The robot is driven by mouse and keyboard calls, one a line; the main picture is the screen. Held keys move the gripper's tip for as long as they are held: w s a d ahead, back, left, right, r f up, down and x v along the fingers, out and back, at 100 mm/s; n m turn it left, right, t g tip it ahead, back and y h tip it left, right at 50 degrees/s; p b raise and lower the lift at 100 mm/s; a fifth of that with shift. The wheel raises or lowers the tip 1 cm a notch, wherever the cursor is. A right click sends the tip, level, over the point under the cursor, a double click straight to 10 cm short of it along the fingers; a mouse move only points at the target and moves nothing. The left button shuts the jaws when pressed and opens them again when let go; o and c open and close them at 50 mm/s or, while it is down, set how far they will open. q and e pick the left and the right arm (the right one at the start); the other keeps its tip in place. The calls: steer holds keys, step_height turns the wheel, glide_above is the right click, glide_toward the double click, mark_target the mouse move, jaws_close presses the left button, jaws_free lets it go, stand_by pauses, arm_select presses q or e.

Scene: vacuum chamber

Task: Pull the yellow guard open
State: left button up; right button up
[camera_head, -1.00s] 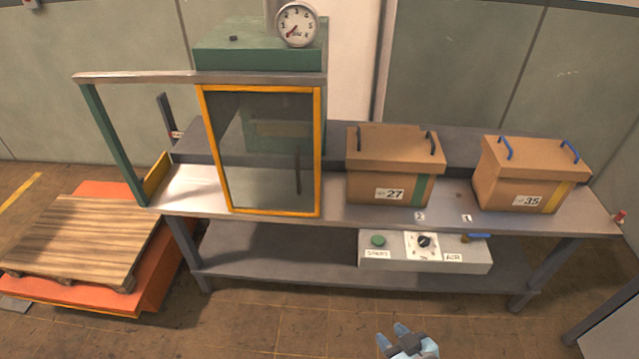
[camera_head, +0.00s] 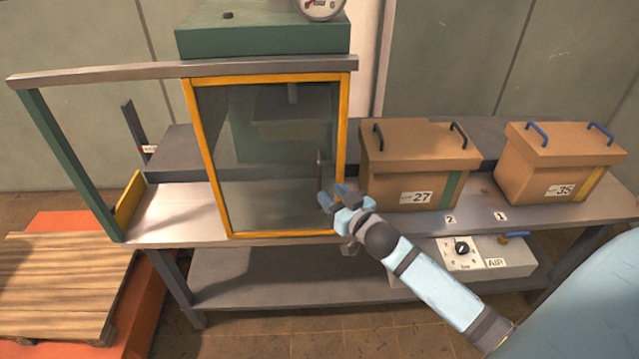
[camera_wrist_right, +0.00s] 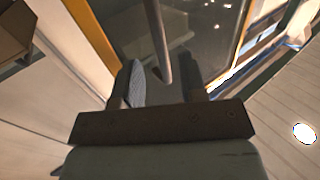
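The yellow guard (camera_head: 343,130) is a yellow-framed clear panel standing upright across the front of the green press on the bench. Its dark vertical bar handle (camera_head: 319,168) is near the panel's right side. My right gripper (camera_head: 335,192) is at the handle's lower end, by the frame's right edge. In the right wrist view, the handle (camera_wrist_right: 157,40) reaches down between the spread fingers of my right gripper (camera_wrist_right: 168,85); the fingers look apart, with a gap beside the bar. Whether a finger touches it, I cannot tell. My left gripper is not in view.
Box 27 (camera_head: 410,178) stands on the bench just right of my gripper, with box 35 (camera_head: 540,172) farther right. A control box (camera_head: 490,262) is on the lower shelf. A horizontal rail (camera_head: 110,74) runs left above the guard. An orange pallet lift (camera_head: 115,310) is at lower left.

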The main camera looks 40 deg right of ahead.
mark_target(321, 186)
steer(key=shift+w+a, duration=0.1)
steer(key=shift+w, duration=2.5)
jaws_close()
